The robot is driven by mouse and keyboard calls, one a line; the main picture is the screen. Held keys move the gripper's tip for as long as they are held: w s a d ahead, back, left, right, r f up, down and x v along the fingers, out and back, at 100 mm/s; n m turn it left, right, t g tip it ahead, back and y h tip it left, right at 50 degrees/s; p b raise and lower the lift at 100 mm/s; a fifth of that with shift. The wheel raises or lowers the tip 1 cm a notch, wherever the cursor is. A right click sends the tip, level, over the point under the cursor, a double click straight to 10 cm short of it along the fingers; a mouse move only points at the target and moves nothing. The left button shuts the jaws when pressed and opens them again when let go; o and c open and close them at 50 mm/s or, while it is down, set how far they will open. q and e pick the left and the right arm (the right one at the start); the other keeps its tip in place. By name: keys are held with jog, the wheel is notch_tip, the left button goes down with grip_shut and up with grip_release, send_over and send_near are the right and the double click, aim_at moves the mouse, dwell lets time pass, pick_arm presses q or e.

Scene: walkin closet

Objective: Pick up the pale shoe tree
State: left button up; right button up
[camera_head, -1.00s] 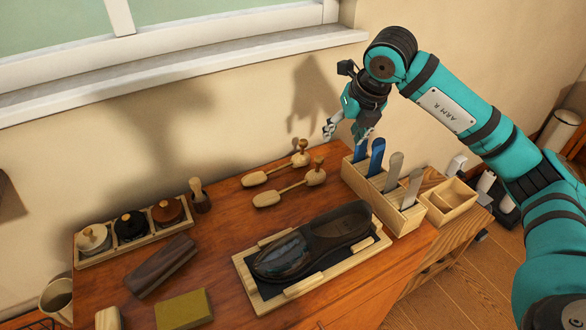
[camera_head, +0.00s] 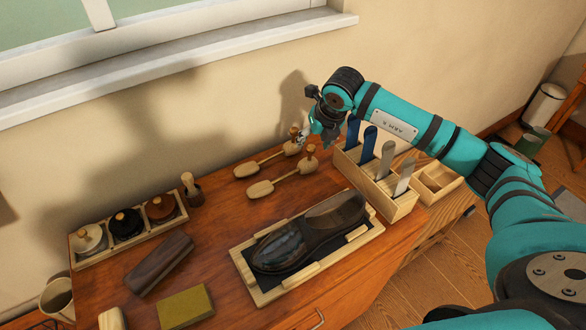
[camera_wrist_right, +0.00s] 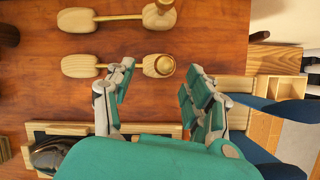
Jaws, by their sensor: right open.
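Two similar light wooden shoe trees with knobs lie side by side on the wooden table. The back one (camera_head: 250,170) is nearer the wall, the front one (camera_head: 262,188) nearer the shoe. I cannot surely tell which is paler. In the right wrist view the back tree (camera_wrist_right: 78,19) is at the top and the front tree (camera_wrist_right: 80,66) below it. My right gripper (camera_head: 315,140) is open and empty, above the knobbed ends. In the wrist view its fingers (camera_wrist_right: 160,80) point toward the front tree's knob, apart from it. My left gripper is not in view.
A box of upright shoehorns (camera_head: 402,206) stands close to the right of the trees. A dark shoe (camera_head: 290,245) sits on a tray in front. A brush (camera_head: 191,190) and a rack of polish jars (camera_head: 100,258) are left. The wall and window sill are behind.

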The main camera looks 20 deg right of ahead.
aim_at(312, 147)
jog(key=shift+f, duration=0.3)
jog(key=x, duration=0.1)
jog(key=p+x, duration=0.2)
jog(key=shift+w+d+f, duration=0.15)
jog(key=shift+d+f, duration=0.15)
jog(key=shift+f, duration=0.05)
jog(key=shift+w+f, duration=0.2)
jog(key=shift+f, duration=0.25)
grip_shut()
jog(key=shift+r, duration=0.1)
